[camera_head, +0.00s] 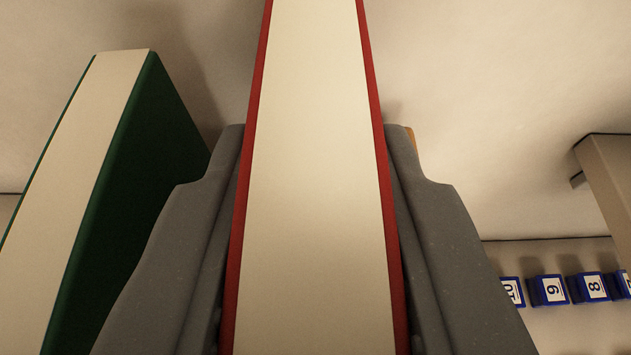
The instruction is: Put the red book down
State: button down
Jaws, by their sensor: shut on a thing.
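The red book (315,180) stands upright in the middle of the camera view, its cream page edge facing me and a red cover on each side. My gripper (315,150) is shut on it, with one grey finger against each cover. The top of the book runs out of the picture, and its lower end is cut off too. I cannot tell whether it touches a surface.
A green book (150,150) stands to the left, close to my left finger. Several blue numbered blocks (549,290) are in a row at the lower right. A beige post or panel (606,185) is at the right edge. Pale surface shows between it and my gripper.

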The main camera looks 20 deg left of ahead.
jog(key=shift+f+b, duration=0.3)
jog(key=shift+b, duration=0.1)
jog(key=c, duration=1.2)
grip_release()
jog(key=shift+r, duration=0.1)
jog(key=shift+r+p, duration=0.75)
jog(key=shift+p, duration=0.35)
jog(key=b+v, duration=0.3)
jog(key=v, duration=0.9)
jog(key=shift+f, duration=0.25)
